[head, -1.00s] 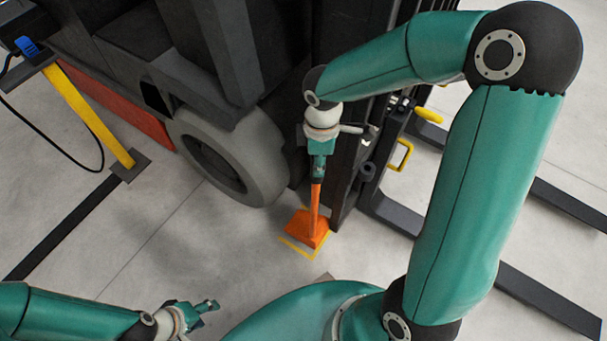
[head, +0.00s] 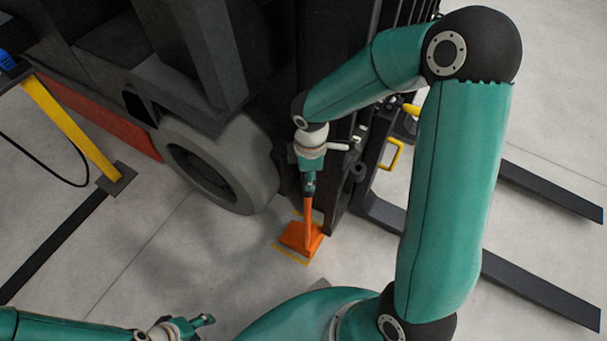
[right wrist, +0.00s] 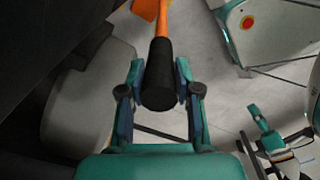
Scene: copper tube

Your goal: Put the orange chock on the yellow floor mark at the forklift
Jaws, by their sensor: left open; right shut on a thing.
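The orange chock (head: 298,237) is a wedge with an upright orange handle and a black grip (right wrist: 160,78). In the head view it is over the yellow floor mark (head: 288,256), whose lines show along its near side and behind it. I cannot tell whether its base touches the floor. My right gripper (head: 309,184) is shut on the black grip from above; in the right wrist view its fingers (right wrist: 160,95) stand on both sides of the grip. My left gripper (head: 207,321) is open and empty, low in the head view. The chock hides part of the mark.
The dark forklift's grey wheel (head: 215,165) is left of the chock, and its mast stands close behind. Its forks (head: 540,290) reach right along the floor. A yellow post (head: 70,125) stands at left. The floor between post and chock is clear.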

